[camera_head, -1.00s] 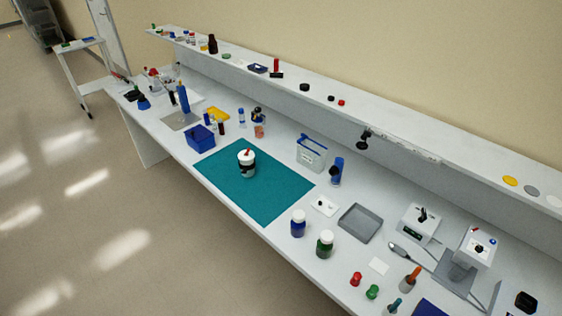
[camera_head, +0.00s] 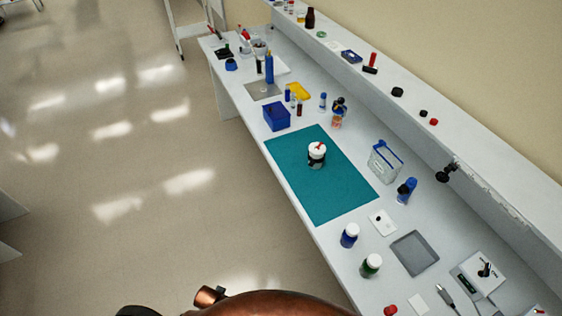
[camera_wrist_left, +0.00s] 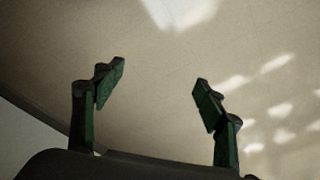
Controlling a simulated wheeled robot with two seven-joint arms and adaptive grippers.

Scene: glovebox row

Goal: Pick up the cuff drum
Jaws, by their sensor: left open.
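The likely cuff drum (camera_head: 317,154) is a small white cylinder with a dark band and a red piece on its top. It stands upright on the teal mat (camera_head: 330,194) on the bench, and nothing holds it. My left gripper (camera_wrist_left: 158,90) shows only in the left wrist view, where its two green-padded fingers are wide apart with only floor behind them. My right gripper is not in view.
Open floor (camera_head: 120,150) lies left.

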